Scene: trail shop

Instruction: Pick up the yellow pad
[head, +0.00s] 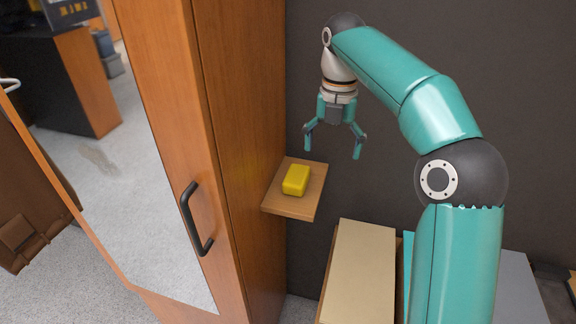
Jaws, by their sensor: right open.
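The yellow pad (296,180) is a small rounded block. It lies on a small wooden shelf (292,208) that sticks out beside the tall wooden cabinet. My right gripper (332,152) points down with its two teal fingers spread, empty. In the picture it is above and to the right of the pad, apart from it. Its exact height over the shelf is hard to tell. My left gripper is not in view.
A tall wooden cabinet (240,130) with a mirrored door (150,150) and black handle (197,220) stands left of the shelf. A dark wall (470,60) is behind. A box with a beige top (362,265) stands lower right of the shelf.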

